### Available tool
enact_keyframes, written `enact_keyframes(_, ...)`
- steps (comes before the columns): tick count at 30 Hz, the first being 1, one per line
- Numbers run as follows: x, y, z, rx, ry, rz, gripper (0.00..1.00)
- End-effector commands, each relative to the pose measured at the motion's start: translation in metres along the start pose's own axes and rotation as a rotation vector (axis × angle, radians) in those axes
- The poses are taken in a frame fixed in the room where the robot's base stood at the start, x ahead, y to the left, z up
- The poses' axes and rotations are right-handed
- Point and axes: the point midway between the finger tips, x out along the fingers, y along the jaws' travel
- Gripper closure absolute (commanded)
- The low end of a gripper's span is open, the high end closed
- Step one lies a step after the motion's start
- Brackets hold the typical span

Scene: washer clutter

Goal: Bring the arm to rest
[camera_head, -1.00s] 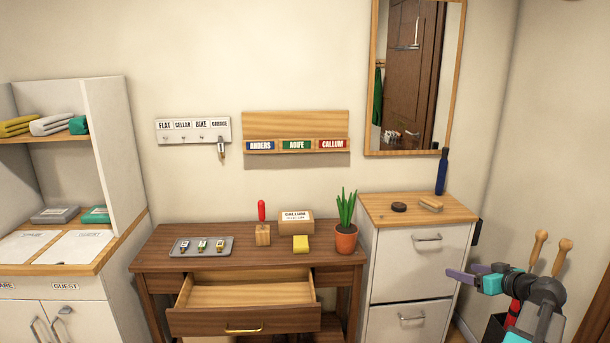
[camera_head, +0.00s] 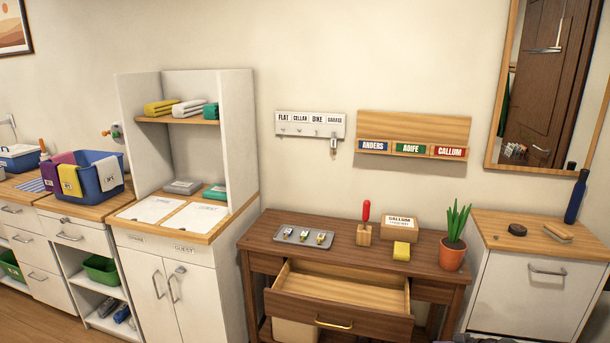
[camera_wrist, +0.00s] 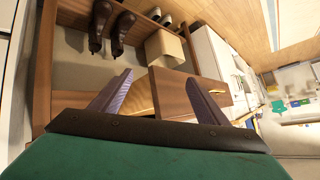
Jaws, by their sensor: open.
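My gripper (camera_wrist: 158,92) shows in the wrist view, with its two purple fingers spread wide apart and nothing between them. The wrist view is turned sideways. Beyond the fingers are a wooden drawer front (camera_wrist: 190,90) and the inside of a piece of brown furniture. I cannot tell how far the fingers are from the wood; no contact shows.
The brown desk (camera_head: 345,252) has its drawer (camera_head: 340,290) pulled open and empty. A potted plant (camera_head: 453,255) stands at the desk's right end, beside a white cabinet (camera_head: 535,290). Dark shoes (camera_wrist: 122,30) and a cardboard box (camera_wrist: 165,48) show in the wrist view.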

Motion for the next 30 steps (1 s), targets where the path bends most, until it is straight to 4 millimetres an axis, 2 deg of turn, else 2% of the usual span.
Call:
enact_keyframes(1, 0.018, -0.017, 0.011, -0.003, -0.033, -0.027, 0.31)
enact_keyframes(6, 0.065, -0.064, 0.047, -0.004, -0.139, -0.098, 0.31)
enact_keyframes(11, 0.101, -0.110, 0.087, -0.004, -0.251, -0.157, 0.31)
enact_keyframes(15, 0.125, -0.149, 0.127, -0.004, -0.356, -0.199, 0.31)
enact_keyframes(22, 0.150, -0.210, 0.200, -0.002, -0.547, -0.247, 0.31)
enact_keyframes(30, 0.152, -0.269, 0.297, 0.000, -0.805, -0.249, 0.31)
